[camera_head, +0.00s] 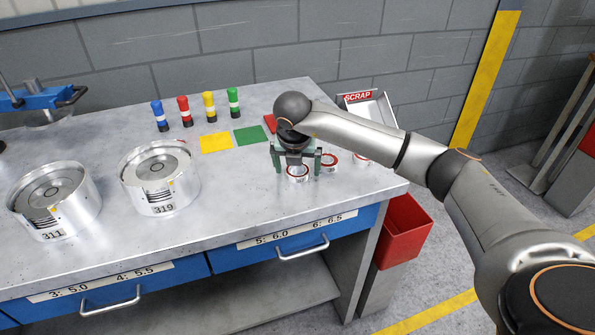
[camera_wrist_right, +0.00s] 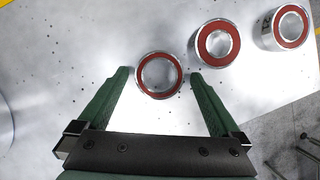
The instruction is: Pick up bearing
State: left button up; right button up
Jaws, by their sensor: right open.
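Several bearings, silver rings with red seals, stand on the bench top near its right end. The nearest bearing (camera_head: 297,174) is below my right gripper (camera_head: 297,163) in the head view. In the right wrist view this bearing (camera_wrist_right: 159,75) lies between and just beyond the tips of the open green fingers (camera_wrist_right: 158,78). A second bearing (camera_head: 329,162) is to its right, and it also shows in the wrist view (camera_wrist_right: 218,42). My left gripper is not in view.
Clutch housings marked 311 (camera_head: 55,200) and 319 (camera_head: 160,179) stand on the bench (camera_head: 235,205) at left. Colored markers and yellow (camera_head: 216,143) and green (camera_head: 251,134) squares are behind. A SCRAP bin (camera_head: 372,110) and red bin (camera_head: 403,230) are at right.

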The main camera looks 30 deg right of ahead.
jog(key=c, duration=1.5)
jog(key=shift+r, duration=0.1)
